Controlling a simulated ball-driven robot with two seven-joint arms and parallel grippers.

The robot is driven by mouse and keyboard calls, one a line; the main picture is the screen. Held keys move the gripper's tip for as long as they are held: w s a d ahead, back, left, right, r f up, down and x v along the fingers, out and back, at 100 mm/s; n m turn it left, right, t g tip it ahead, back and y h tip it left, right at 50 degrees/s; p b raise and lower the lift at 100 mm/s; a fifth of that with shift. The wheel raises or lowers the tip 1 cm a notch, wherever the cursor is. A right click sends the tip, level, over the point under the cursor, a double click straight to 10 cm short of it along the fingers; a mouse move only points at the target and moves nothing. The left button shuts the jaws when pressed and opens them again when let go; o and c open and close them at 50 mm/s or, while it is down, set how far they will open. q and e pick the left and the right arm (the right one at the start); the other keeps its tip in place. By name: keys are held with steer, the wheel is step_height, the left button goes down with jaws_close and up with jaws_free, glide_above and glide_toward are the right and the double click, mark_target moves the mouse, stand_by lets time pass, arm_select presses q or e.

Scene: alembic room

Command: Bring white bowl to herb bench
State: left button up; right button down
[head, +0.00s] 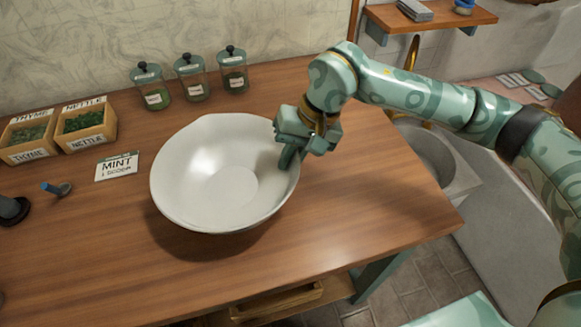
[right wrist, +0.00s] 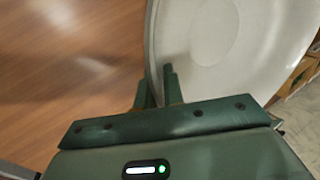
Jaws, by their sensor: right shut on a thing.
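The white bowl (head: 215,185) is large, wide and upright over the wooden herb bench (head: 370,215), with a shadow under its near left side. I cannot tell whether its base touches the bench top. My right gripper (head: 290,158) is shut on the bowl's right rim, one finger inside the bowl. In the right wrist view the fingers (right wrist: 158,88) straddle the rim of the bowl (right wrist: 215,65). My left gripper is not in view.
Several lidded jars (head: 190,78) stand along the wall. Boxes labelled thyme (head: 28,150) and nettle (head: 88,143), a mint card (head: 116,166) and a small blue-tipped tool (head: 57,188) lie left of the bowl. A sink (head: 430,155) is to the right. The bench's front right is clear.

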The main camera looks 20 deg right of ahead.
step_height(320, 180, down, 3)
steer(key=shift+w+f+b, duration=0.1)
steer(key=shift+b, duration=0.3)
steer(key=c, duration=1.5)
jaws_free()
steer(key=p+v, duration=0.2)
steer(key=v, duration=1)
steer(key=shift+p, duration=0.4)
